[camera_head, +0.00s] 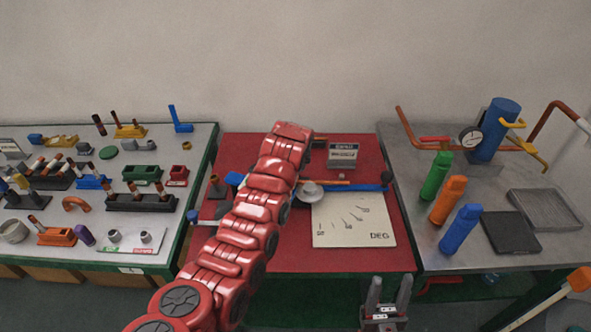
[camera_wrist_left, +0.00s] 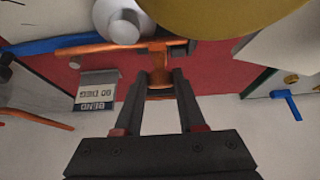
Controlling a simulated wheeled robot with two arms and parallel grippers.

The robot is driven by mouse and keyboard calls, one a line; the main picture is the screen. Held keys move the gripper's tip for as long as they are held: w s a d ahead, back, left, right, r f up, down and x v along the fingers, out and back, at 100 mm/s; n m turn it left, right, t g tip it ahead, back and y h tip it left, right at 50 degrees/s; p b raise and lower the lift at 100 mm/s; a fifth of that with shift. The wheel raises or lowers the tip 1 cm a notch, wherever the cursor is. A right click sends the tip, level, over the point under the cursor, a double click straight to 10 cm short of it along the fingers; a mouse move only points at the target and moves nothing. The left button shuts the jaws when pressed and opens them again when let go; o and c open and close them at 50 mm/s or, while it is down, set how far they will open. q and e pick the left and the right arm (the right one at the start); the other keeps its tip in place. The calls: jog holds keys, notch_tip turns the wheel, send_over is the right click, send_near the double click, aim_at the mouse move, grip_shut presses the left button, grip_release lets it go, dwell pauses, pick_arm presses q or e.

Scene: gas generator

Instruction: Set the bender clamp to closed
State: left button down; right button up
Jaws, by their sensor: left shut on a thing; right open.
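The bender stands on the red table top (camera_head: 290,258). It has a blue bar (camera_head: 361,188), a grey round part (camera_head: 311,193) and an orange tube (camera_head: 328,183). In the left wrist view, an orange T-shaped handle (camera_wrist_left: 158,62), which looks like the clamp handle, has its stem between the fingers of my left gripper (camera_wrist_left: 163,82). The gripper is shut on it. In the head view my red left arm hides that gripper and part of the bender. My right gripper (camera_head: 390,284) is open and empty at the table's front edge.
A dial board (camera_head: 350,222) marked DEG and a grey sign block (camera_head: 342,157) lie on the red table. Left is a bench with several small parts. Right is a metal bench with green (camera_head: 436,177), orange (camera_head: 447,200) and blue (camera_head: 460,229) bottles.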

pick_arm(q)
jog(key=shift+s+f+b, duration=1.2)
jog(key=shift+f+b, duration=0.2)
jog(key=c, duration=0.5)
grip_release()
jog(key=shift+r, duration=0.15)
jog(key=shift+w, duration=0.1)
jog(key=shift+r, duration=0.2)
